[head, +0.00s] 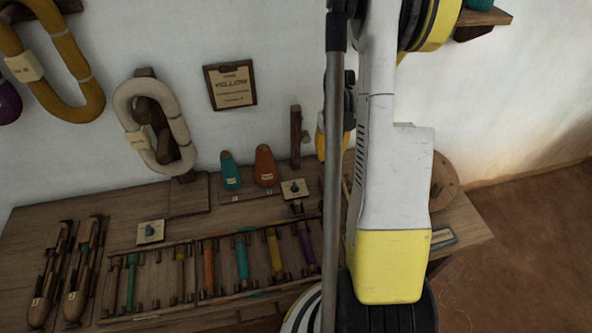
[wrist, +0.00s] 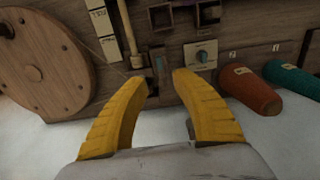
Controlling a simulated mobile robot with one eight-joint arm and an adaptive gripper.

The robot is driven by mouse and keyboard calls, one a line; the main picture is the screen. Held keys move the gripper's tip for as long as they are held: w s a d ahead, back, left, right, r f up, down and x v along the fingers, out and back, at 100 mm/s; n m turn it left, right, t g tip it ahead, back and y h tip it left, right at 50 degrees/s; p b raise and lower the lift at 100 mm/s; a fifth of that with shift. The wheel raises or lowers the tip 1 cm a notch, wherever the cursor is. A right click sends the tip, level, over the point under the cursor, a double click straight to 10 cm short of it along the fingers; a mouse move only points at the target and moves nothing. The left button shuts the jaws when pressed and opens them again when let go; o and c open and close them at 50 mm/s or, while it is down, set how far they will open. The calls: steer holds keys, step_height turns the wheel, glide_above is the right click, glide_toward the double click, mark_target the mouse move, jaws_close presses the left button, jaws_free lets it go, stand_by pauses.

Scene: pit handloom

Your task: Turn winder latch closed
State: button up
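In the wrist view my gripper (wrist: 165,84) is open, its two yellow fingers apart with nothing held between them. Just beyond the fingertips, in the gap between them, is a small blue-grey piece in a dark wooden mount (wrist: 160,66); it looks like the winder latch, but its exact position is hard to tell. The winder's round wooden disc (wrist: 38,58) stands to the left of the fingers. In the head view the disc (head: 447,182) shows partly behind my arm. My arm hides the latch and most of the gripper there.
A knob on a square plate (wrist: 204,56) sits close right of the fingertips. An orange cone (wrist: 250,90) and a teal cone (wrist: 294,78) stand farther right. In the head view, a rack of coloured bobbins (head: 209,268) and two shuttles (head: 76,285) lie on the bench.

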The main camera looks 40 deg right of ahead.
mark_target(328, 176)
step_height(328, 176, down, 12)
steer(key=b, duration=0.4)
steer(key=shift+s+d+r, duration=0.1)
steer(key=shift+r, duration=0.15)
jaws_close()
